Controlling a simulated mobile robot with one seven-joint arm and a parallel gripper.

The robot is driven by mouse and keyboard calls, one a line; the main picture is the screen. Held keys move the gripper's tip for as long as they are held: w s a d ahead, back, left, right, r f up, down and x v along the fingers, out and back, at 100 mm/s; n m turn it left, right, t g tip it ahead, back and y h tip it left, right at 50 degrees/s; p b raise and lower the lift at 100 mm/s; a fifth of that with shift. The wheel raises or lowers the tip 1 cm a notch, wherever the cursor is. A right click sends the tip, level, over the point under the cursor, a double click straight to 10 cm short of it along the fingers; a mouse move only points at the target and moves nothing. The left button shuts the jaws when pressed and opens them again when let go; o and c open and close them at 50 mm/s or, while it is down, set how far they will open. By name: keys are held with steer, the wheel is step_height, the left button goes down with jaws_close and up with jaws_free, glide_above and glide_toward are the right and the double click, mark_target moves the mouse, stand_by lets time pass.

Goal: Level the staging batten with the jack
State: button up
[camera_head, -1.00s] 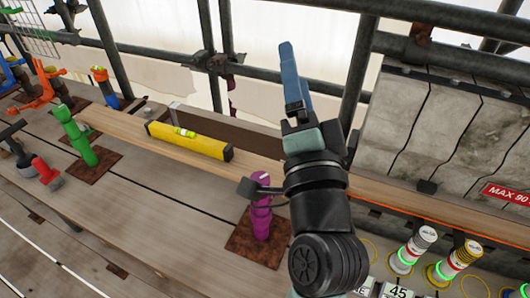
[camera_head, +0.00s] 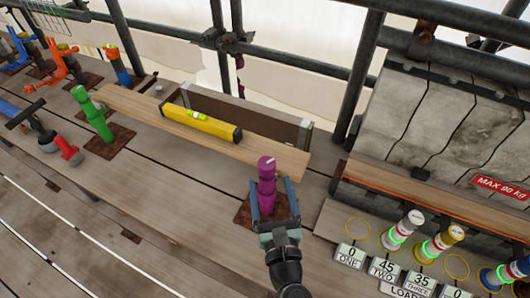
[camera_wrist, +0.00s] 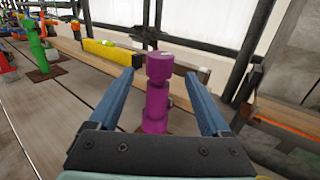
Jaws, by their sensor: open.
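The wooden batten (camera_head: 270,156) lies across the planks with a yellow spirit level (camera_head: 200,123) on it. A purple jack (camera_head: 267,185) stands upright on a rusty square plate near the batten's right end. A green jack (camera_head: 90,112) stands near the batten's left end. My gripper (camera_head: 274,189) is open, with one blue finger on each side of the purple jack. In the wrist view the purple jack (camera_wrist: 157,90) stands between the fingers, with gaps on both sides. The level's vial is too small to read.
A grey weathered block with a red "MAX 90 kg" sign (camera_head: 500,188) stands at right. Several weights with green rings (camera_head: 404,230) and numbered cards stand at lower right. Scaffold tubes cross behind.

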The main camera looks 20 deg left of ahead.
mark_target(265, 157)
steer(key=x, duration=0.9)
steer(key=shift+w+p, duration=0.1)
steer(key=shift+p, duration=0.2)
jaws_close()
